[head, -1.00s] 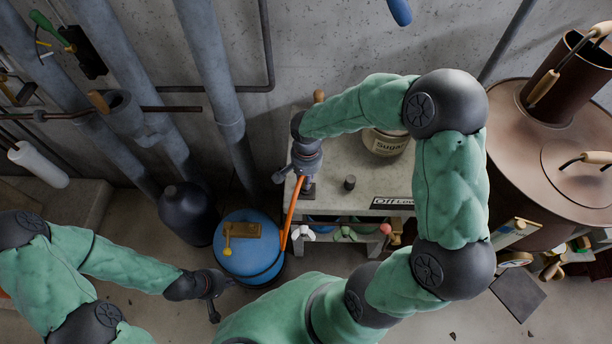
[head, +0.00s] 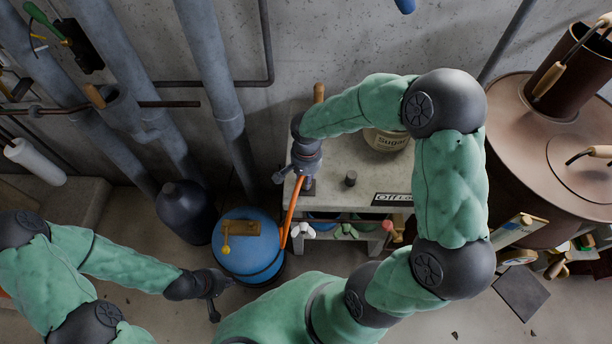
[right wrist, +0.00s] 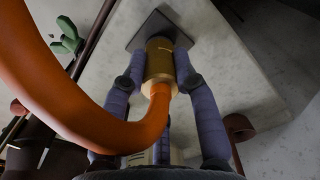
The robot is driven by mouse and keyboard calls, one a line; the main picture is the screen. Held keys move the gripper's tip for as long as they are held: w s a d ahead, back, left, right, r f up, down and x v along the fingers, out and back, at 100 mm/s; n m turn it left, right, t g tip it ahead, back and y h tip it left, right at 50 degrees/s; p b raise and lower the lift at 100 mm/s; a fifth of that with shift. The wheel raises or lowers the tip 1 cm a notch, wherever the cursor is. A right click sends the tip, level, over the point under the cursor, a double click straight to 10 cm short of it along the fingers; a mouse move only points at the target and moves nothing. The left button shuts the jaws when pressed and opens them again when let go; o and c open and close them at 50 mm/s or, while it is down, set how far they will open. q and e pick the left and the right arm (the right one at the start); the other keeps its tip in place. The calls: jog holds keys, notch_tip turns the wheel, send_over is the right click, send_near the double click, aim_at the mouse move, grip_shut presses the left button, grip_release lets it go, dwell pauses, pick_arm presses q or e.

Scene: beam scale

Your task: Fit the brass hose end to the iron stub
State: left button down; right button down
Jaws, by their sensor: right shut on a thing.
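The brass hose end (right wrist: 160,62) shows in the right wrist view, gripped between the fingers of my right gripper (right wrist: 158,76). The orange hose (right wrist: 75,115) bends away from it to the left. In the head view the hose (head: 291,215) hangs from my right gripper (head: 297,182) past the bench's left edge. Beyond the brass end is a dark square plate (right wrist: 157,28). My left gripper (head: 219,297) is apart from these, empty, with fingers spread.
A short dark peg (head: 350,179) stands on the grey bench (head: 335,195), right of my right gripper. A blue drum (head: 262,262) stands left of the bench. Wall pipes (head: 213,75) rise behind it. A brown boiler (head: 520,130) stands at right.

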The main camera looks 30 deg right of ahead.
jog(key=shift+f, duration=0.15)
jog(key=c, duration=0.9)
grip_release()
notch_tip(320, 180, up, 12)
jog(key=shift+r, duration=0.1)
